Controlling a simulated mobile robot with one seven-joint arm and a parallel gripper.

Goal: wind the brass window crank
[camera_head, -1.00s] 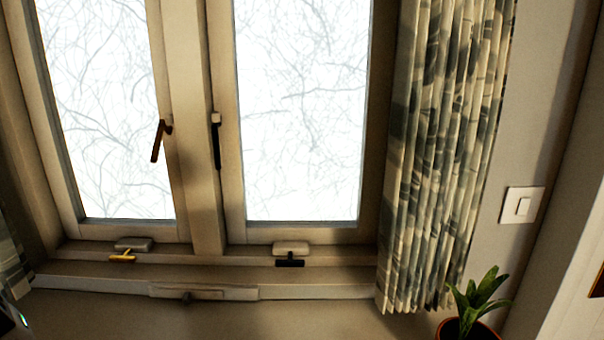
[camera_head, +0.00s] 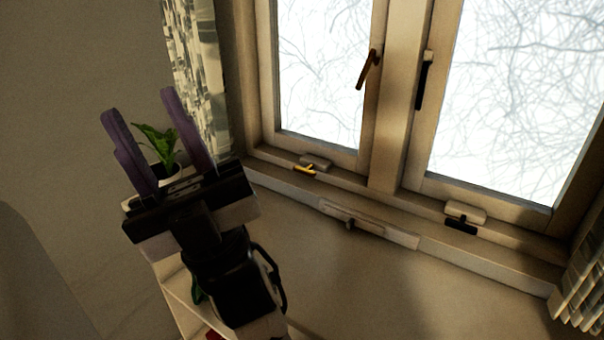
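The brass window crank (camera_head: 305,169) is a small yellow handle on a pale housing (camera_head: 316,161) at the bottom of the left window frame. A similar black crank (camera_head: 461,227) sits under the right window. My gripper (camera_head: 140,98) is at the left of the view, with purple fingers spread wide apart and pointing up. It is open, with nothing visible held between the fingers. It is well to the left of the brass crank and apart from it in the picture.
A potted plant (camera_head: 158,145) shows behind my gripper's fingers. A patterned curtain (camera_head: 200,60) hangs at the left of the window, another (camera_head: 585,285) at the lower right. Brown (camera_head: 368,70) and black (camera_head: 424,80) latch handles hang on the frames.

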